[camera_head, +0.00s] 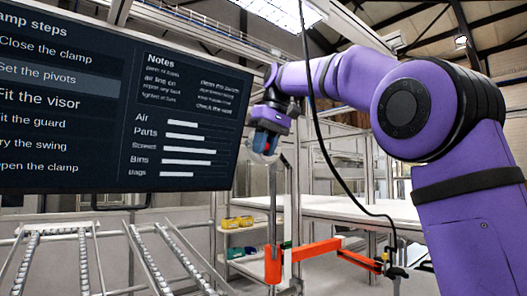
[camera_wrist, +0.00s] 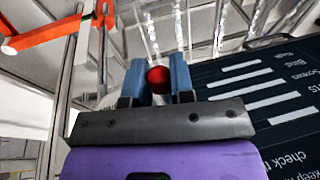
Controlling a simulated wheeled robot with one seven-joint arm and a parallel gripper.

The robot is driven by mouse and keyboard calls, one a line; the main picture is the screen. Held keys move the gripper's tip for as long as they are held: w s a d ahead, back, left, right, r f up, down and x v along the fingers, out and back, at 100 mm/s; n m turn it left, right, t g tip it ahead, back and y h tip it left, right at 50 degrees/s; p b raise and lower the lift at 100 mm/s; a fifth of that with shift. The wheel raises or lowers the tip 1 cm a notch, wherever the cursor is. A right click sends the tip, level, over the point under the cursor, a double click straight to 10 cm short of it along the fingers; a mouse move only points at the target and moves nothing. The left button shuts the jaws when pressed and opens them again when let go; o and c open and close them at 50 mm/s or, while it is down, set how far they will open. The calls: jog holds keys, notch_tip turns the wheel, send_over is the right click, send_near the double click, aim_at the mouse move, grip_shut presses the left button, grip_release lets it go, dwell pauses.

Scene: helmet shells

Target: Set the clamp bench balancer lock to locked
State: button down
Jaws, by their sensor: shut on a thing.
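My gripper (camera_head: 266,143) is at the top of an upright grey post, in front of the screen's right edge in the head view. In the wrist view, its two blue fingers are closed on a round red knob (camera_wrist: 158,79). I see no readable lock marking, so the lock's setting cannot be told.
A large dark screen (camera_head: 110,187) with step text and bars stands at left, close beside the gripper. Roller rails (camera_head: 90,262) lie below it. A white bench (camera_head: 350,207) is behind at right. A black cable (camera_head: 318,130) hangs in front of my arm. Shelves hold yellow bins (camera_head: 236,222).

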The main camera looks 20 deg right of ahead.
jog(key=shift+r, duration=0.2)
dwell(0.4)
jog(key=c, duration=1.3)
grip_release()
jog(key=shift+f, duration=0.1)
